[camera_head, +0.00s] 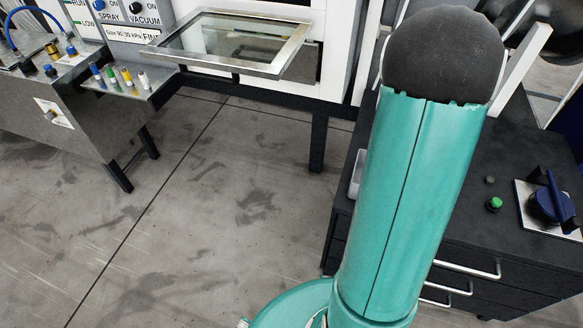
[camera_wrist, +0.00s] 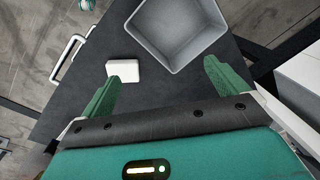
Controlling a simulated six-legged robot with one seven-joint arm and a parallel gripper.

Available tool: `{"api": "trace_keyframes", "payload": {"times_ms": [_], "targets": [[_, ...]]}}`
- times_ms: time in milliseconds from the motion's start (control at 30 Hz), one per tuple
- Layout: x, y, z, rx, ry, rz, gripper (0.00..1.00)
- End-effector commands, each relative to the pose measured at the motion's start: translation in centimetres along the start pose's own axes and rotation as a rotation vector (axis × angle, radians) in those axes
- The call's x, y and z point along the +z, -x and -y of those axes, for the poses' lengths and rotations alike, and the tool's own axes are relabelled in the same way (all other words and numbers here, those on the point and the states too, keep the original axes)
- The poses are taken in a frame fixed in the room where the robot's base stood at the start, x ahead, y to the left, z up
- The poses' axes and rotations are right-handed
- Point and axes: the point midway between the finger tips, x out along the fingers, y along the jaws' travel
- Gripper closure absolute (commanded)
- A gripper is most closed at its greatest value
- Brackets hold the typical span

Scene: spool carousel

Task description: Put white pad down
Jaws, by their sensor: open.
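A small white pad (camera_wrist: 124,70) shows in the wrist view, on or just above the dark cabinet top (camera_wrist: 88,72). It is beside the tip of the left green finger, which overlaps its near edge. I cannot tell whether they touch. In the head view my own teal arm hides the gripper and the pad.
A grey open bin (camera_wrist: 181,57) stands on the cabinet top just beyond the fingers and looks empty. In the head view, the cabinet top also carries a green button (camera_head: 494,203) and a blue rotary handle (camera_head: 553,204). An open glazed door (camera_head: 231,43) juts out at the back.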

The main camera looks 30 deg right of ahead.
Motion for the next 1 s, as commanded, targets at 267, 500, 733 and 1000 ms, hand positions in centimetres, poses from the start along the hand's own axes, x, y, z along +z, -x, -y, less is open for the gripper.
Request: {"api": "trace_keyframes", "payload": {"times_ms": [267, 500, 733, 1000], "targets": [[8.9, 5.6, 7.5, -0.094, 0.284, -0.02, 0.02], [17.1, 9.7, 11.1, -0.153, 0.535, -0.055, 0.02], [25.0, 12.9, 12.2, -0.194, 0.775, -0.11, 0.02], [33.3, 15.6, 11.1, -0.225, 1.054, -0.206, 0.02]]}}
